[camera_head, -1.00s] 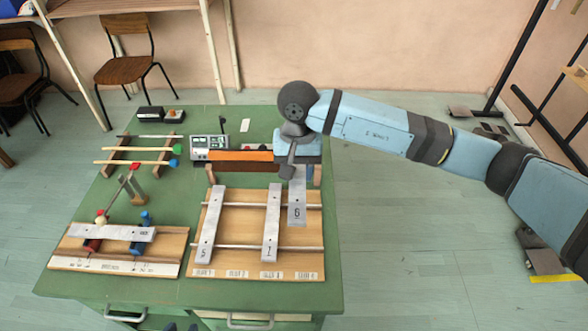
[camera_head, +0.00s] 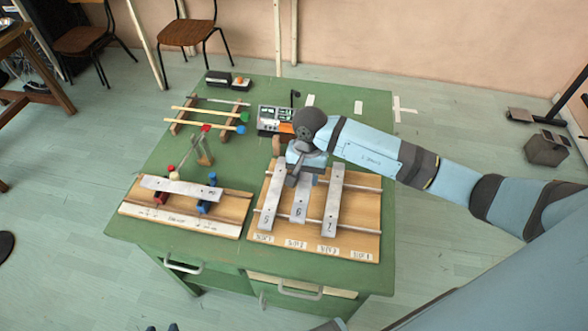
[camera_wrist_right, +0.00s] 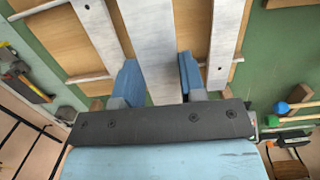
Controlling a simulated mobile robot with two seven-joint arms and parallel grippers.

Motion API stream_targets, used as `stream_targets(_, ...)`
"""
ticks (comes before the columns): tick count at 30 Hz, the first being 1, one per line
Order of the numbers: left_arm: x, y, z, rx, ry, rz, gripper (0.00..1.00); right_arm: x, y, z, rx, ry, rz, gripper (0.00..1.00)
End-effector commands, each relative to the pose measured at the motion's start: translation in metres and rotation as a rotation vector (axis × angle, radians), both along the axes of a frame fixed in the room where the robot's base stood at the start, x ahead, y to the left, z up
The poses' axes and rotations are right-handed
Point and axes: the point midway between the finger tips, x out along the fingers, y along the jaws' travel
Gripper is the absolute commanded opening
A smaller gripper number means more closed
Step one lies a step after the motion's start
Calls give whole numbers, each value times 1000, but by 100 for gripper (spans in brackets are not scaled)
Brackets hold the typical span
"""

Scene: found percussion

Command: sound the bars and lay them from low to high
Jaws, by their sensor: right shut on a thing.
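Another grey bar (camera_head: 180,188) lies across the red and blue supports of the left stand (camera_head: 225,222).
Sticks with coloured tips (camera_head: 205,118) lie on a holder at the back left. A small device with a panel (camera_head: 275,119) stands behind the rack. The rack's right end, above the last label, is bare. The green table (camera_head: 365,130) is clear at the back right.

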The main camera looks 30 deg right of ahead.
Motion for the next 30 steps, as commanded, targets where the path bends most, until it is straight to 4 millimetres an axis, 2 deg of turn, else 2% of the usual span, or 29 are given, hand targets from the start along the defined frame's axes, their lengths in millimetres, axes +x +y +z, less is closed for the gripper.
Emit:
stream_targets(9,0,-1,1,-1,-3,-1,43,0,-1,0,1,-2,-1,8)
stream_targets(14,2,-1,-6,-8,-5,0,43,1,-1,-4,-1,-3,-1,8)
stream_targets(24,3,-3,-38,-25,33,14,43,1,0,-43,-1,-2,-1,8)
stream_targets(30,7,-5,-41,-45,35,25,43,0,0,-58,1,-1,-1,8)
